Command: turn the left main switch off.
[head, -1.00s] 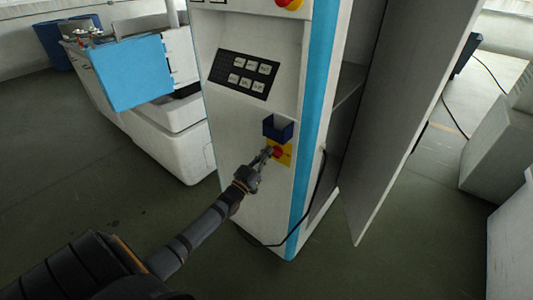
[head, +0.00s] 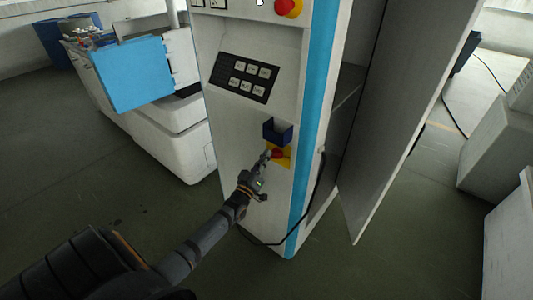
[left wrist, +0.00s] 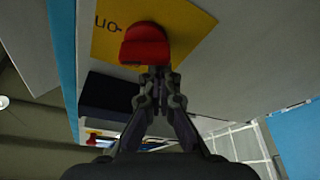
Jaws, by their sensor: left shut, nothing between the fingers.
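The main switch (head: 278,154) is a red knob on a yellow plate (head: 288,161), low on the front of the white cabinet. In the left wrist view the red knob (left wrist: 146,44) stands out from the yellow plate (left wrist: 185,28), which carries dark lettering partly hidden by the knob. My left gripper (head: 267,156) is at the knob in the head view. In the left wrist view its shut fingertips (left wrist: 158,72) are right at the knob's edge, with nothing between them. Whether they touch it I cannot tell. My right gripper is in neither view.
A dark blue box (head: 278,131) sits just above the switch plate. A keypad panel (head: 245,77) and a red button on yellow (head: 288,7) are higher up. An open grey door (head: 400,120) stands to the right. A black cable (head: 318,185) hangs beside the cabinet.

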